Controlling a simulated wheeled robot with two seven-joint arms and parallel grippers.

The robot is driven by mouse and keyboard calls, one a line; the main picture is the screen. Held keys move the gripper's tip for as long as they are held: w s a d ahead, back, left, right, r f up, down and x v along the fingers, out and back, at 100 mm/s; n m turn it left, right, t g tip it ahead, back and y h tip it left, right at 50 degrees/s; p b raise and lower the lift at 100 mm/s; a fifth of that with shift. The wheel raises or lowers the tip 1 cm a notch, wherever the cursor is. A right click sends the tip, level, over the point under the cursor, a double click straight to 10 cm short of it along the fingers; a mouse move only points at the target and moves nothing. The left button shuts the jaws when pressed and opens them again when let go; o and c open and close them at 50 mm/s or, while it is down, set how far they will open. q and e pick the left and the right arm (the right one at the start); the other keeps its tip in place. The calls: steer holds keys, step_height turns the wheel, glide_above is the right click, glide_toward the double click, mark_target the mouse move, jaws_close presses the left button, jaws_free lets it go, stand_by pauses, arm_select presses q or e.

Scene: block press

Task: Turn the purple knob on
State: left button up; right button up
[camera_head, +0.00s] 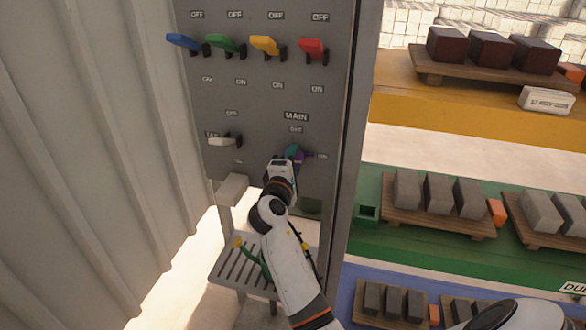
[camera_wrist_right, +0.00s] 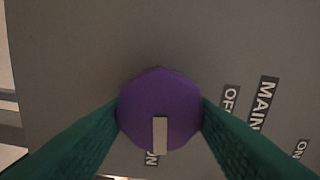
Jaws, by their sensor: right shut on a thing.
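The purple knob (camera_head: 308,154) is on the grey panel, below the MAIN and OFF labels. In the right wrist view the knob (camera_wrist_right: 158,88) sits between the two dark green fingers. Its pale strip (camera_wrist_right: 160,135) points down in that view, at the partly covered ON label (camera_wrist_right: 152,160); the OFF label (camera_wrist_right: 229,100) is off to the right side. My right gripper (camera_head: 293,152) is shut on the knob, its fingers touching both sides. In the head view the gripper hides part of the knob. My left gripper is not in view.
Blue (camera_head: 182,41), green (camera_head: 219,43), yellow (camera_head: 265,45) and red (camera_head: 312,48) levers are above on the panel (camera_head: 250,185), with a white lever (camera_head: 222,141) at left. A slatted stool (camera_head: 228,268) stands below. Shelves with blocks are at right; a corrugated wall is at left.

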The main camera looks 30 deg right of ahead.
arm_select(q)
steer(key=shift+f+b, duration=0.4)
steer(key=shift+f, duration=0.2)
arm_select(e)
steer(key=shift+f+m, duration=0.2)
steer(key=shift+m, duration=0.4)
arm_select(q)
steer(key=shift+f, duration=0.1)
arm_select(e)
steer(key=o, duration=1)
steer(key=shift+r, duration=0.1)
steer(key=shift+c, duration=0.2)
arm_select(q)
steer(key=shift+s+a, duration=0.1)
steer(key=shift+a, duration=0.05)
